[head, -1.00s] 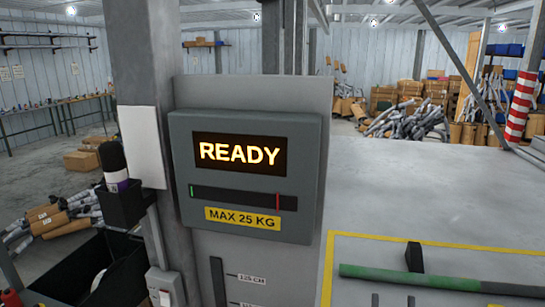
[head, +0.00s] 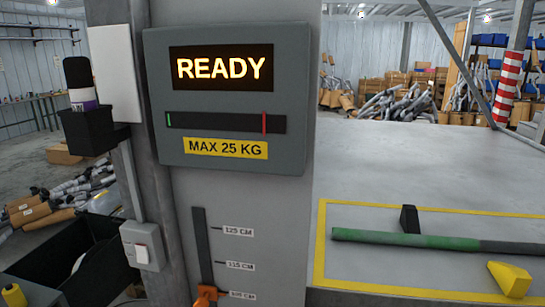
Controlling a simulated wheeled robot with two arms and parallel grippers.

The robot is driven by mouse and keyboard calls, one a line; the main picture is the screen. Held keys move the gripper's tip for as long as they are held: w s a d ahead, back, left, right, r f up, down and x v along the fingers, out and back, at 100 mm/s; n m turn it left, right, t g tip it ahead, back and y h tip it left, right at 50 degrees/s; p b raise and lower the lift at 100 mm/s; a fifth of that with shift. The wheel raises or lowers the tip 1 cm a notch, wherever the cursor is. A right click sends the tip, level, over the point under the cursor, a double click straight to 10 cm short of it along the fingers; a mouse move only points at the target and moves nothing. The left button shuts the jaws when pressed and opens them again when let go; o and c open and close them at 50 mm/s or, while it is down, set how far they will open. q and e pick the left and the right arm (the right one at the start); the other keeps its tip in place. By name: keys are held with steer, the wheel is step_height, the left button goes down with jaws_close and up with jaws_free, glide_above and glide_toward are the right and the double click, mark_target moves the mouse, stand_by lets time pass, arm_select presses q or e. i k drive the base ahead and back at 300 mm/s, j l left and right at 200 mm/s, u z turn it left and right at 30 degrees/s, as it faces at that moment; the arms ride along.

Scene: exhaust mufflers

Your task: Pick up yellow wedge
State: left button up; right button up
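A yellow wedge (head: 509,279) sits at the lower right of the head view, at the front right of the yellow-outlined area on the grey table (head: 400,165). A green and dark bar (head: 400,238) lies across the outlined area behind the wedge. A black wedge-like block (head: 409,219) stands at the far side of the bar. Neither of my grippers shows in the head view.
A grey panel with a READY display (head: 221,68) and a MAX 25 KG label stands left of the table. A height scale (head: 202,248) with an orange piece (head: 206,294) is below it. A black bin (head: 95,255) is at lower left. The table's far part is clear.

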mark_target(514, 281)
steer(key=z, duration=1.55)
